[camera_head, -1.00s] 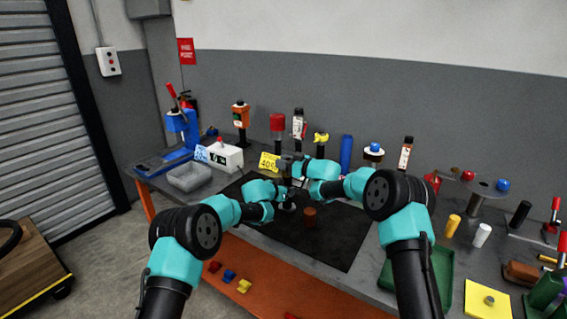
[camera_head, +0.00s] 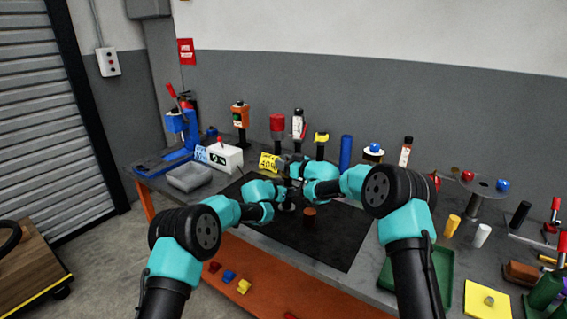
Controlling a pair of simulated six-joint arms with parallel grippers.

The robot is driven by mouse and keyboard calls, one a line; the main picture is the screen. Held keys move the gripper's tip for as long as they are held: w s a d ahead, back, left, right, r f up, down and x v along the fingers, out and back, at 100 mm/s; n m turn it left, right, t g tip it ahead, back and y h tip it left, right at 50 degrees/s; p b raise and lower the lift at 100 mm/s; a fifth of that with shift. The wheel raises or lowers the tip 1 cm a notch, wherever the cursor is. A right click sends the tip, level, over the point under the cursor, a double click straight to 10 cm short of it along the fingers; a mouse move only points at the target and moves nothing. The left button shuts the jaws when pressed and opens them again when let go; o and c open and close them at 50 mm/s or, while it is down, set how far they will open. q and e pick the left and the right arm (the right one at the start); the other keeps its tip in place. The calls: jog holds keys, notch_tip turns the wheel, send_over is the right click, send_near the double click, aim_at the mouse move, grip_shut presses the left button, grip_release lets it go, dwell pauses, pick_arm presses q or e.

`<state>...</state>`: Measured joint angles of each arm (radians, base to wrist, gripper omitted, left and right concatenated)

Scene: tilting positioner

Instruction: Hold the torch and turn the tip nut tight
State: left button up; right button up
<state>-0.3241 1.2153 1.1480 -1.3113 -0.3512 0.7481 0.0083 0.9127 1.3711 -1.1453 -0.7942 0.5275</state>
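My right gripper (camera_head: 285,163) is a small grey shape above the black mat (camera_head: 325,240), at the end of the teal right wrist. Its fingers are too small to tell open from shut. My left gripper (camera_head: 286,193) is lower, near the mat's middle and just below the right one. Its fingers are mostly hidden by my own wrist links. A small pale and dark piece (camera_head: 287,206) shows right beside the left gripper. It may be part of the torch, but I cannot make out the torch or its tip nut clearly.
A grey bin (camera_head: 190,178), a white box (camera_head: 224,157) and a yellow sign (camera_head: 268,162) stand left and behind. A green tray (camera_head: 442,268) lies at right. The mat's front is clear.

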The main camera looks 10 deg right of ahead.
jog(key=shift+o, duration=1.3)
jog(key=shift+a, duration=0.1)
jog(key=v, duration=1.2)
jog(key=shift+v, duration=0.85)
jog(key=x, duration=1.2)
